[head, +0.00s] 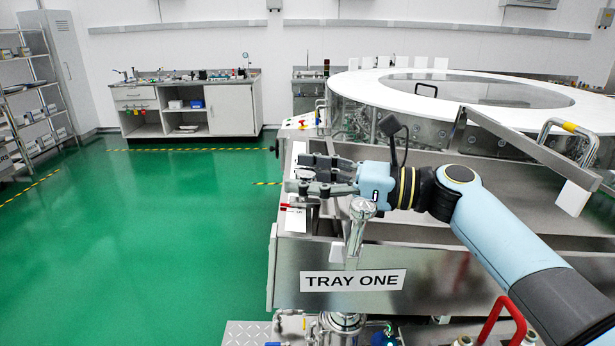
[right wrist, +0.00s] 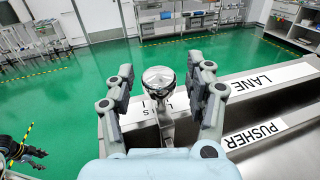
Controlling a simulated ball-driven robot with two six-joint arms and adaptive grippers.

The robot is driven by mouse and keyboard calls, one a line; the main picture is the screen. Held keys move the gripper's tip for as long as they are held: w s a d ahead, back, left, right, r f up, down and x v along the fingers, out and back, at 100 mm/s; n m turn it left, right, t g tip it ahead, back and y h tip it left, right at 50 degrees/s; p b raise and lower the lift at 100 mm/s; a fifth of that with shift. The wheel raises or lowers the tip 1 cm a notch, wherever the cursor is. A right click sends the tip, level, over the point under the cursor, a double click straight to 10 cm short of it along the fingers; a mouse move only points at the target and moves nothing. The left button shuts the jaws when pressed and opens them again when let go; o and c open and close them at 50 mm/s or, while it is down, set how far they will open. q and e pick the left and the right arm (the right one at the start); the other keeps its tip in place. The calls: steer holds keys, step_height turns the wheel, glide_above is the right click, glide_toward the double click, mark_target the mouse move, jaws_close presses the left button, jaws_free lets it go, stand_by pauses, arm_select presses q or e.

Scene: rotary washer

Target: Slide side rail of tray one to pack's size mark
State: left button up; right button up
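My right gripper (head: 312,175) reaches over the left end of tray one, whose front panel (head: 440,270) carries a "TRAY ONE" label (head: 353,281). In the right wrist view its two fingers (right wrist: 162,82) are spread, one on each side of a round shiny metal knob (right wrist: 160,78) on a stem. Gaps show between the fingers and the knob. A red pointer (head: 290,206) lies beside a white strip (head: 296,218) below the gripper; its marks are too small to read. The side rail itself is not clearly distinguishable. A dark gripper-like part (right wrist: 22,150), probably my left gripper, shows at the wrist view's left edge.
A large round white-rimmed washer table (head: 370,90) stands behind the tray. A slanted metal bar (head: 525,140) crosses at the right. "LANE" (right wrist: 265,78) and "PUSHER" (right wrist: 256,132) labels lie beside the gripper. Green floor (head: 150,230) is open at the left.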

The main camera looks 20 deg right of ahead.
arm_select(q)
steer(key=shift+s+f, duration=0.1)
steer(key=shift+s, duration=0.85)
arm_select(e)
steer(key=v, duration=1.2)
